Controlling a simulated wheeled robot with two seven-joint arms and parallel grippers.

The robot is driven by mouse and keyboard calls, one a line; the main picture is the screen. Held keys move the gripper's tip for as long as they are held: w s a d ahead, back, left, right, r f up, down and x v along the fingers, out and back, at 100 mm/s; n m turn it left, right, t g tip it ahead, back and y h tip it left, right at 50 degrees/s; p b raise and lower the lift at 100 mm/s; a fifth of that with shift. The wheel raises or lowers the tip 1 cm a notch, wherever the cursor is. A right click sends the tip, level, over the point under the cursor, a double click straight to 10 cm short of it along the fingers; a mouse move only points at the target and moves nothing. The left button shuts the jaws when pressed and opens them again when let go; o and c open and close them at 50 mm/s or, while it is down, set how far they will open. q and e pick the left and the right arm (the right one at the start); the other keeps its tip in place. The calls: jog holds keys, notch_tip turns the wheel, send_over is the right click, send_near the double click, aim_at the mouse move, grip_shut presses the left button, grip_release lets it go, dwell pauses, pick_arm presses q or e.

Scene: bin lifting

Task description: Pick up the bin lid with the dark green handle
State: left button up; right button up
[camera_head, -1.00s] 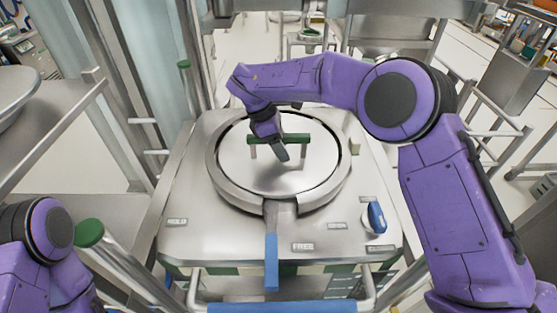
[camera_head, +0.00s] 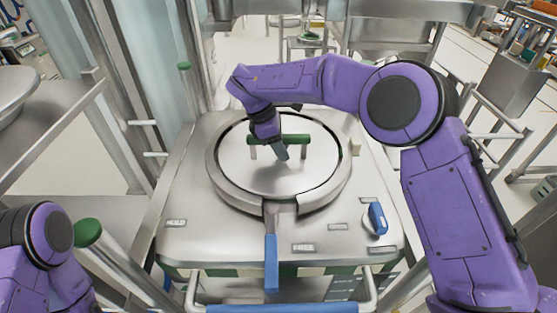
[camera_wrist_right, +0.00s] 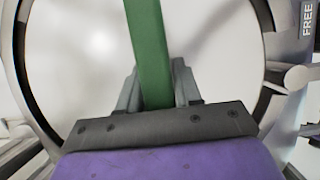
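The round metal bin lid (camera_head: 236,178) lies flat in its ring on top of the steel bin unit. Its dark green bar handle (camera_head: 295,139) stands above it on two short posts. My right gripper (camera_head: 281,152) reaches down over the middle of the handle. In the right wrist view the handle (camera_wrist_right: 150,50) runs between the two grey fingers of the gripper (camera_wrist_right: 158,88), which sit close against both sides. The gripper looks shut on it. The fingertips are partly hidden. My left arm shows at the lower left; its gripper is out of view.
A blue lever (camera_head: 271,262) extends from the ring's front, and a blue knob (camera_head: 377,218) sits at the right of the unit. A post with a green cap (camera_head: 88,233) stands at the left front. Metal frames and shelves flank both sides.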

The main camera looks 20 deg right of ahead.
grip_shut()
jog(key=shift+r, duration=0.1)
dwell(1.0)
jog(key=shift+r, duration=0.15)
